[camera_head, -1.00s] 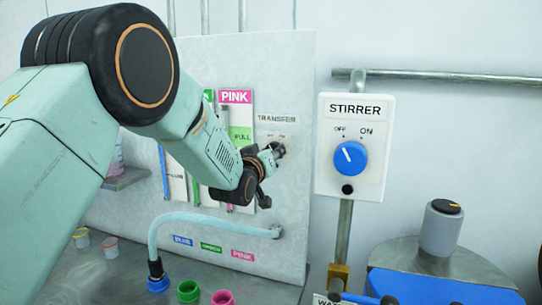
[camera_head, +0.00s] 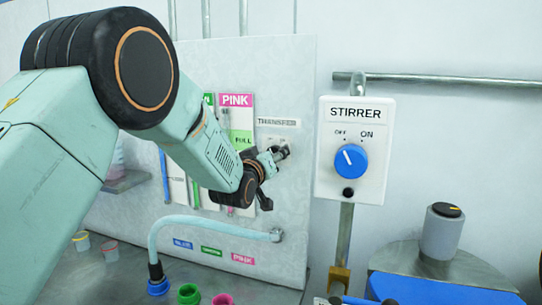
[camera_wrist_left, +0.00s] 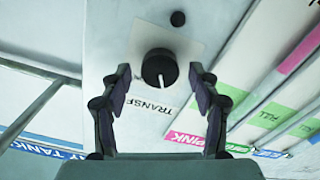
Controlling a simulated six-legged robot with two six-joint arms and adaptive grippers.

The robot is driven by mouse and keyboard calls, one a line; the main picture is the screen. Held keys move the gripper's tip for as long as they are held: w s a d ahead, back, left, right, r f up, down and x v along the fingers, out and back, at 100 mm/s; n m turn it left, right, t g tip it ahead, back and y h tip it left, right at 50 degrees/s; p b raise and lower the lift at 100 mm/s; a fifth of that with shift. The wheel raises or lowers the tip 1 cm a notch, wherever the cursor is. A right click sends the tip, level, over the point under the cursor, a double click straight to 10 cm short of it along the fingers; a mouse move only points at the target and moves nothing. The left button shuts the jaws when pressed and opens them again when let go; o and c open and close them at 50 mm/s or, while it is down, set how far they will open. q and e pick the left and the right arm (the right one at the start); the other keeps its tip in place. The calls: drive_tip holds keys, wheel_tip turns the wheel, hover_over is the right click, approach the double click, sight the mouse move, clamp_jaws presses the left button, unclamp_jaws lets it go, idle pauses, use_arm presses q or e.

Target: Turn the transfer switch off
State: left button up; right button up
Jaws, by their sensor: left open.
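The transfer switch is a round black knob (camera_wrist_left: 159,68) on a pale plate, with the TRANSFER label (camera_wrist_left: 153,105) beside it in the left wrist view. A short pale mark shows on the knob's face. In the head view the TRANSFER label (camera_head: 277,122) is on the grey panel, and my gripper hides most of the knob below it. My left gripper (camera_head: 277,156) is open in front of the panel. In the left wrist view its two fingers (camera_wrist_left: 159,77) stand on either side of the knob, with gaps on both sides. I cannot tell how deep they reach. My right gripper is not in view.
The STIRRER box (camera_head: 353,150) with a blue knob is on the wall right of the panel. A pale hose (camera_head: 205,220) curves below my gripper from the panel. Coloured tubes with PINK (camera_head: 236,100) and other labels are left of the switch. A grey drum top (camera_head: 445,262) stands lower right.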

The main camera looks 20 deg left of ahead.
use_arm(q)
drive_tip(key=shift+f, duration=0.1)
drive_tip(key=s, duration=1.2)
drive_tip(key=shift+a, duration=0.2)
